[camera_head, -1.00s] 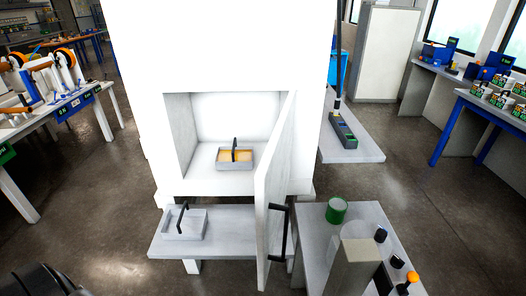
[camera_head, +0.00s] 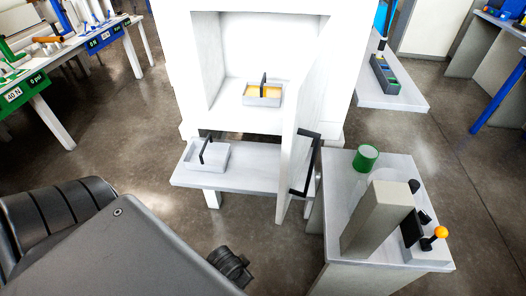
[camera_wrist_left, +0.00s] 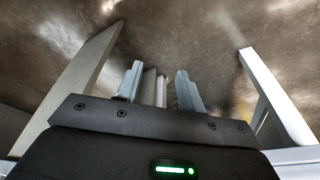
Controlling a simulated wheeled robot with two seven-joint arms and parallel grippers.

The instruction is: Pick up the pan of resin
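The pan of resin (camera_head: 262,95) is a grey, shallow pan with orange-yellow resin and a black upright handle. It stands inside the open white cabinet (camera_head: 215,108), on its floor. A second grey pan (camera_head: 206,157) with a black handle stands on the bench below; I see no resin in it. In the left wrist view my left gripper (camera_wrist_left: 160,86) has its two fingers apart, with nothing held between them; the floor and pale uprights show beyond. The pan of resin does not show in that view. My right gripper is not in view.
The cabinet door (camera_head: 305,110) with a black handle stands open at the right of the opening. A grey table (camera_head: 395,170) at the right holds a green container (camera_head: 366,158), a block and an orange-knobbed lever (camera_head: 437,234). Floor is clear between the left workbench and cabinet.

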